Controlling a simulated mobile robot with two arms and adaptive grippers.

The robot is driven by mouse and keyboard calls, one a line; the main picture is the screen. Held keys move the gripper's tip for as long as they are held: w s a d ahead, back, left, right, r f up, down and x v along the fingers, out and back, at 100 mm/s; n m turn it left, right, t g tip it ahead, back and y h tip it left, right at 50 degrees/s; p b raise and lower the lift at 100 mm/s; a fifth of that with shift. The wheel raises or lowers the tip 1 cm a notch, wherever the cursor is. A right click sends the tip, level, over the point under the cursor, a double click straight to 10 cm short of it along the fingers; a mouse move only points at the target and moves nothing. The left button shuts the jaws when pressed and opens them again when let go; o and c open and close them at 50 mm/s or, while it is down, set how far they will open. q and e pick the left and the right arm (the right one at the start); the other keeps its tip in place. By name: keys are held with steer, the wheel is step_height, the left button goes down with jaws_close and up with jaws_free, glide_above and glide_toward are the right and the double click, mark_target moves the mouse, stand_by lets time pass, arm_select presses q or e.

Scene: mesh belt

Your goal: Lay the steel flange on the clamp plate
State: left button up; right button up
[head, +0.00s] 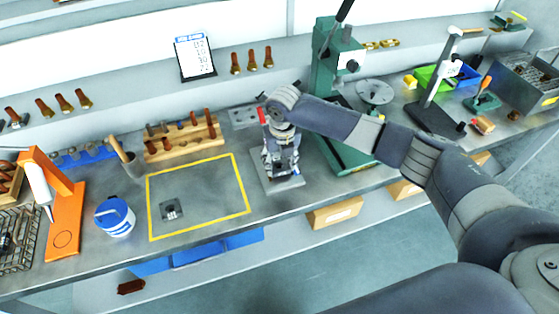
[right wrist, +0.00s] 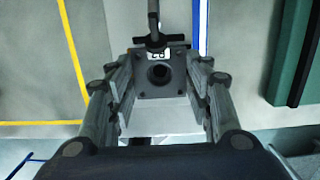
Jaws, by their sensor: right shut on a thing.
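My right gripper (head: 281,150) is low over the grey clamp plate (head: 290,184) on the bench, left of the green press. In the right wrist view, its fingers (right wrist: 160,104) stand on both sides of a square, dark grey steel flange (right wrist: 146,88) with a round central hole and corner holes, and are shut on it. The pale clamp plate (right wrist: 160,122) shows around and below the flange there. A T-shaped clamp part (right wrist: 152,40) reaches in from the top, close to the flange. I cannot tell whether the flange touches the plate. My left gripper is not in view.
A small dark square part (head: 172,209) lies inside the yellow outline (head: 148,210), which is otherwise empty. The green press (head: 340,60) stands right of the clamp plate. A wooden rack (head: 185,140), a blue-and-white tub (head: 114,217) and an orange stand (head: 66,225) are to the left.

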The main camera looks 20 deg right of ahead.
steer(key=shift+p, duration=0.75)
stand_by(1.1)
steer(key=shift+f+b, duration=0.45)
steer(key=shift+f, duration=0.3)
steer(key=shift+r, duration=0.15)
steer(key=shift+r+p, duration=0.3)
steer(key=shift+p, duration=0.3)
steer(key=shift+p, duration=0.5)
stand_by(1.6)
steer(key=shift+f+b, duration=0.3)
steer(key=shift+f, duration=0.15)
steer(key=shift+r, duration=0.15)
steer(key=shift+r+p, duration=0.35)
steer(key=shift+p, duration=0.25)
